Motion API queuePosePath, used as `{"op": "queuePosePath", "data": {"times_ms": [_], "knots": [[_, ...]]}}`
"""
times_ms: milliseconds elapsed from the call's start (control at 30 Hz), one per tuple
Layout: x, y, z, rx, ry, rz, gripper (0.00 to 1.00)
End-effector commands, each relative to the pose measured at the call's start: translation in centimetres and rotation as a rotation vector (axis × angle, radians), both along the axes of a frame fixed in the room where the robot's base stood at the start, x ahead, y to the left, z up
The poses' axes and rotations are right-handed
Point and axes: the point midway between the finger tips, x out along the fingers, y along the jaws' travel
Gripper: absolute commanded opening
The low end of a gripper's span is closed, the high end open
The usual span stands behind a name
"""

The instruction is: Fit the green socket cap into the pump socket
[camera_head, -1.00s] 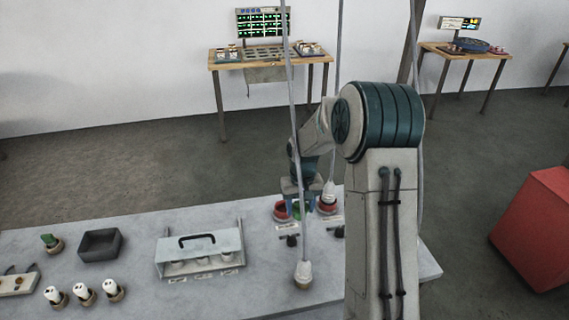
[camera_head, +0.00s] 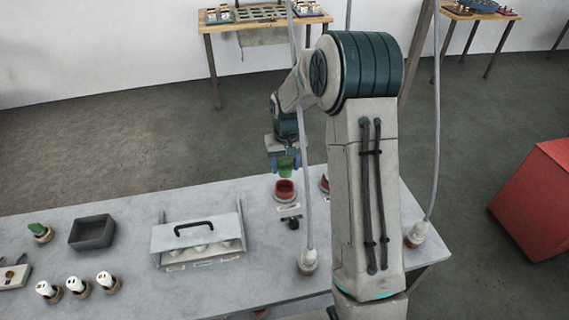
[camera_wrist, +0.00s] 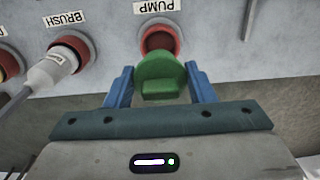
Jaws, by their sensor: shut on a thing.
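My gripper (camera_head: 286,168) is shut on the green socket cap (camera_head: 287,167). In the wrist view the cap (camera_wrist: 160,78) sits between my two blue fingers (camera_wrist: 160,88). The pump socket (camera_head: 285,191) is a red ring with a dark recess, at the back of the table just below the cap in the head view. In the wrist view the pump socket (camera_wrist: 161,36) lies just beyond the cap, which overlaps its near edge. I cannot tell whether cap and socket touch. The socket's label reads PUMP, upside down.
A white plug (camera_wrist: 52,68) on a cable is at the BRUSH socket (camera_wrist: 78,45) beside the pump socket. Cabled plugs (camera_head: 308,262) (camera_head: 416,234) rest on the table. A handled cover (camera_head: 165,242), dark tray (camera_head: 92,241) and another green cap (camera_head: 37,229) stand left.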

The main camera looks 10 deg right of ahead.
Motion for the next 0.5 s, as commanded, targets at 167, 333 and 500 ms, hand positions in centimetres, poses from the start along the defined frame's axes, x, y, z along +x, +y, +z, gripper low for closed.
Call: {"op": "queuePosePath", "data": {"times_ms": [167, 333, 500], "knots": [[0.0, 0.2, -1.6, 0.0, 0.001, 0.003, 0.27], [0.0, 0.2, -3.2, 0.0, 0.001, 0.004, 0.27], [0.0, 0.2, -4.5, 0.0, 0.001, 0.004, 0.27]]}}
